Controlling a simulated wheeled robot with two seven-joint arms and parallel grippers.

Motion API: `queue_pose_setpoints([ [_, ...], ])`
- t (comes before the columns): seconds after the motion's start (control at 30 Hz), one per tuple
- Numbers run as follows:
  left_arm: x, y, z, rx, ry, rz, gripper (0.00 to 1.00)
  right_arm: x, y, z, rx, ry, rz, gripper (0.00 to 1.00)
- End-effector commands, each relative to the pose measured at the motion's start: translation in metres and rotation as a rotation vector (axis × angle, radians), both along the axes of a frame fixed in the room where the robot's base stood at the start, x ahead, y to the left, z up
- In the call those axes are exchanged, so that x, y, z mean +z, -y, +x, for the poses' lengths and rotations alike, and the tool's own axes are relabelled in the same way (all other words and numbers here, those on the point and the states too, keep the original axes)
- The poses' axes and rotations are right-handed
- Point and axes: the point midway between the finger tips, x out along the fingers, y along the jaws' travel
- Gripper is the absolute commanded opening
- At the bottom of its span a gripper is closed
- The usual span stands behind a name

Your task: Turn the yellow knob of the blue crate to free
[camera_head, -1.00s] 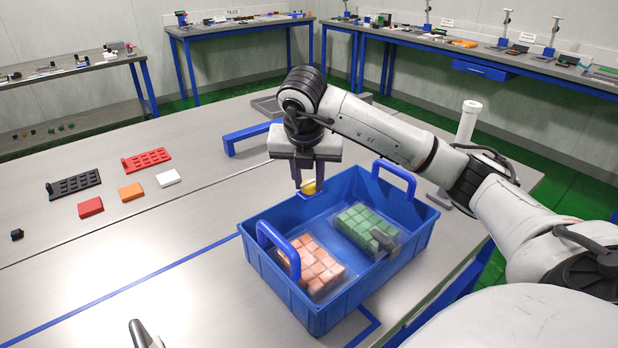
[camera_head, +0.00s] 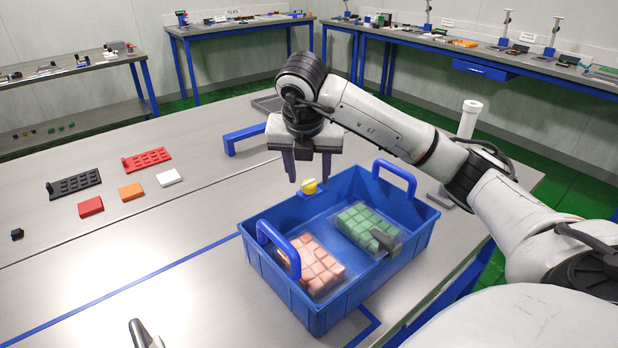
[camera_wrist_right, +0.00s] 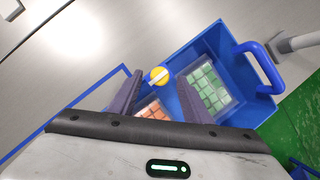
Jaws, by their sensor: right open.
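The blue crate (camera_head: 285,302) stands on the near right of the table, with two raised blue handles. The yellow knob (camera_head: 309,187) sits on a small blue ledge at the crate's far left wall. It also shows in the right wrist view (camera_wrist_right: 159,75), with a pale bar across it. My right gripper (camera_head: 308,180) points down, open and empty, its fingers above the knob and apart from it. In the wrist view the knob lies between and beyond the two fingers. My left gripper (camera_head: 140,333) seems to show only as a small grey tip at the bottom edge.
Inside the crate are a pack of green blocks (camera_head: 362,222) and a pack of pink blocks (camera_head: 318,265). Black (camera_head: 75,184) and red (camera_head: 147,159) racks and several coloured tiles lie on the left. A white post (camera_head: 467,120) stands behind the crate.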

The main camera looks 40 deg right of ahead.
Motion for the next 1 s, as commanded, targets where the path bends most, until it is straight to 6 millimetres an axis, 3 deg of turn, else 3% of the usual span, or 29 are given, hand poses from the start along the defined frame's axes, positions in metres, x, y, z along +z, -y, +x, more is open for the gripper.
queue_pose_setpoints([
  [0.2, 0.016, 0.000, -0.001, 0.000, -0.002, 0.000, 0.31, 0.049, -0.013, -0.010, 0.003, 0.005, -0.003, 0.44],
  [0.4, 0.027, 0.000, 0.000, -0.001, 0.002, -0.001, 0.31, 0.070, -0.021, -0.017, 0.003, 0.003, -0.002, 0.44],
  [1.0, 0.028, 0.000, 0.000, -0.001, 0.002, -0.001, 0.31, 0.074, -0.024, -0.020, 0.000, 0.000, 0.000, 0.44],
])
